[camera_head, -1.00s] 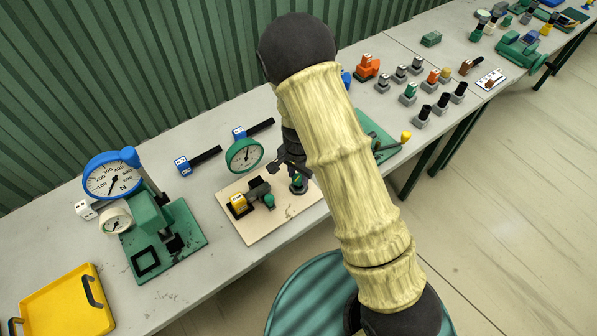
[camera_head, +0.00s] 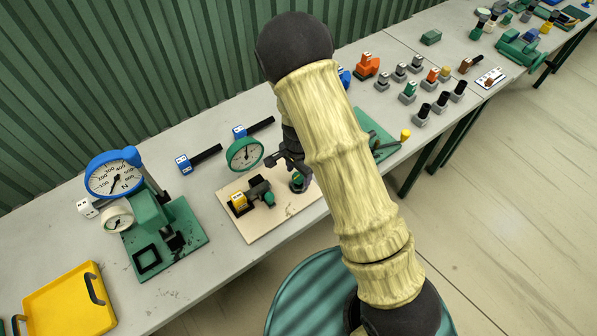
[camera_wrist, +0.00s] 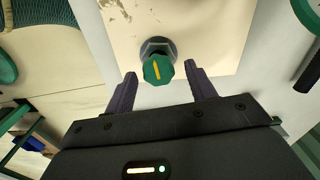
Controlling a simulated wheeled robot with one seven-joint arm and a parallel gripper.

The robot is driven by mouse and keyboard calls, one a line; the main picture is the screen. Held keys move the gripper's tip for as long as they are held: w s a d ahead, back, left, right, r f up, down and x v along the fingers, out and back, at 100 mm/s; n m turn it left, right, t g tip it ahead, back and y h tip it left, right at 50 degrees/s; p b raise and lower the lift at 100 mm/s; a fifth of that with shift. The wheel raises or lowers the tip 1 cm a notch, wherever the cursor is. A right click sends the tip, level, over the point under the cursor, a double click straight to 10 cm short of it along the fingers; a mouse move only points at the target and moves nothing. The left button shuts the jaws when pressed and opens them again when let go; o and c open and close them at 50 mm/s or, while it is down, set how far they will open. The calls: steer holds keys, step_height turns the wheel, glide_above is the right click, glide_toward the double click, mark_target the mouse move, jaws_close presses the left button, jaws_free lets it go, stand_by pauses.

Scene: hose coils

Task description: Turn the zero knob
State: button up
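A green knob with a yellow pointer line, which I take as the zero knob (camera_wrist: 157,69), sits on a grey hex-shaped collar on a tan board (camera_wrist: 190,25). In the head view the knob (camera_head: 298,181) is at the board's right part, below my gripper. My gripper (camera_wrist: 161,72) is open and empty. In the wrist view its two dark fingers stand left and right of the knob with a gap on each side. I cannot tell whether the fingertips reach down to the knob's height. In the head view my gripper (camera_head: 284,161) is partly hidden by my arm.
On the board are a green-rimmed gauge (camera_head: 245,154) and a fitting with a yellow block (camera_head: 239,201). Left are a green-based stand with a blue gauge (camera_head: 113,174) and a yellow tray (camera_head: 66,308). Several small knobs and valves stand right of my arm.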

mark_target(299, 175)
step_height(299, 175, up, 17)
steer(key=b, duration=0.1)
steer(key=shift+r, duration=0.2)
stand_by(0.6)
steer(key=s+d+r+n+t, duration=0.2)
steer(key=s+d+n, duration=0.7)
steer(key=s+d, duration=0.3)
steer(key=shift+s+d+r+n+t, duration=0.2)
steer(key=shift+d+n+t, duration=0.15)
steer(key=shift+d, duration=0.35)
stand_by(1.3)
